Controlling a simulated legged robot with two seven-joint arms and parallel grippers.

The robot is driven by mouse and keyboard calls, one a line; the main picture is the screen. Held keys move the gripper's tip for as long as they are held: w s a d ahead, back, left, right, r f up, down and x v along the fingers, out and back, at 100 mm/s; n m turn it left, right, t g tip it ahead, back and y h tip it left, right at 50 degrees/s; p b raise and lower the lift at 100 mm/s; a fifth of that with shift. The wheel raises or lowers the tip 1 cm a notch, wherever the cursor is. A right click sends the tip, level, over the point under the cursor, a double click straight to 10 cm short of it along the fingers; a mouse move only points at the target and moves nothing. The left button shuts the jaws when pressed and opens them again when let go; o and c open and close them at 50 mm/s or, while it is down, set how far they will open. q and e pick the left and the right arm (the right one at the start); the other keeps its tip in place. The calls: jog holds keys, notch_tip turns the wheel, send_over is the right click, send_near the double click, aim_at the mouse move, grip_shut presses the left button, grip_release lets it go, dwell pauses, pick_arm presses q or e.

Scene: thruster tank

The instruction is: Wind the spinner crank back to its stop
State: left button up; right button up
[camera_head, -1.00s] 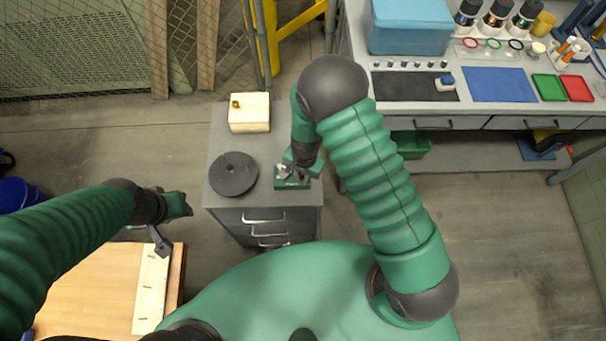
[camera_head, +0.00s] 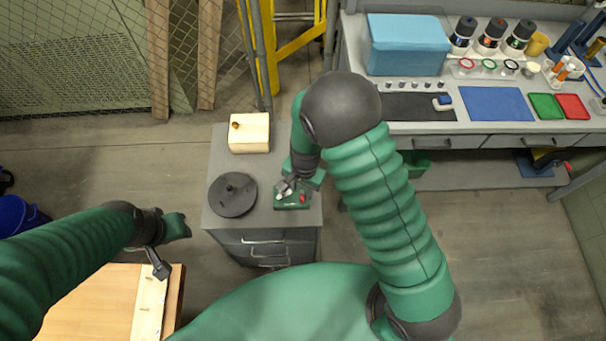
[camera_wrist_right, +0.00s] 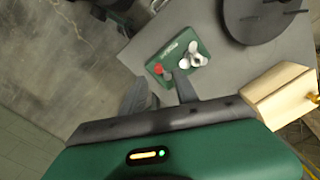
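The spinner is a small green box (camera_head: 291,203) at the front right of the grey cabinet top. It carries a pale crank (camera_head: 282,190) and a red knob (camera_head: 303,198). In the right wrist view, the spinner box (camera_wrist_right: 160,64), pale crank (camera_wrist_right: 194,57) and red knob (camera_wrist_right: 157,70) lie just beyond the fingertips. My right gripper (camera_wrist_right: 157,84) is open with nothing between its fingers. It seems apart from the crank, though its height above the box is hard to judge. My left gripper (camera_head: 168,248) hangs over the floor left of the cabinet; its opening is unclear.
A dark round disc (camera_head: 232,195) with a raised hub lies left of the spinner. A cream block (camera_head: 249,134) stands at the cabinet's back. A wooden table (camera_head: 95,305) is at lower left, and a workbench (camera_head: 470,115) is at upper right.

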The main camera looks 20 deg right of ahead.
notch_tip(320, 180, up, 11)
jog(key=shift+s+r, duration=0.15)
jog(key=shift+r, duration=0.05)
jog(key=shift+d, duration=0.1)
jog(key=s+d+r+n+t, duration=0.2)
jog(key=s+d+r+n, duration=0.3)
jog(key=s+n, duration=0.3)
jog(key=shift+s+d+n, duration=0.4)
jog(key=shift+d, duration=0.15)
jog(key=shift+s, duration=0.2)
jog(key=shift+w+d, duration=0.1)
dwell(2.1)
